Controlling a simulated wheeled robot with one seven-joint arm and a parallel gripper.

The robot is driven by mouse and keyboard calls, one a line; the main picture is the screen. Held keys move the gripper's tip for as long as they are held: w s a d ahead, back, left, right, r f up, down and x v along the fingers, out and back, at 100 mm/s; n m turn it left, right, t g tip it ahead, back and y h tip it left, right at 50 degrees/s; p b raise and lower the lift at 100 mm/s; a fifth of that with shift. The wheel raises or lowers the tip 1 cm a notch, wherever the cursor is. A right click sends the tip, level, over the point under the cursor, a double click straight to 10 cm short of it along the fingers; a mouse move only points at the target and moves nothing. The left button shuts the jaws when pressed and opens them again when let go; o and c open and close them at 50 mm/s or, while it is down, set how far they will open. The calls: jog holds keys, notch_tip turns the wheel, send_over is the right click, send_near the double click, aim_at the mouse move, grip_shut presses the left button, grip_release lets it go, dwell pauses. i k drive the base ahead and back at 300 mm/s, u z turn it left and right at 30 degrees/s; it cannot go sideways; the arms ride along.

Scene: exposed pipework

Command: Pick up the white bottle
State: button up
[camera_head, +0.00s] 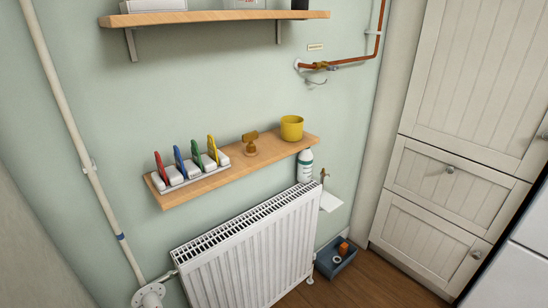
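The white bottle (305,168) stands upright near the wall, just below the right end of the lower wooden shelf (208,183). It has a white cap and a dark label band. It appears to be at or just behind the right end of the radiator's top; what it rests on is hard to tell, and its lower part seems partly hidden. My gripper is not in view.
The white radiator (255,255) stands below the lower shelf. That shelf holds a yellow mug (291,128), a brass fitting (249,143) and several coloured-handled items. An upper shelf (210,17) overhangs. Right are cabinets (440,190); a dark bin (335,262) sits on the floor.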

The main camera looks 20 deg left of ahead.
aim_at(306, 156)
jog(key=u, duration=0.55)
jog(key=i, duration=0.9)
jog(key=u, duration=0.6)
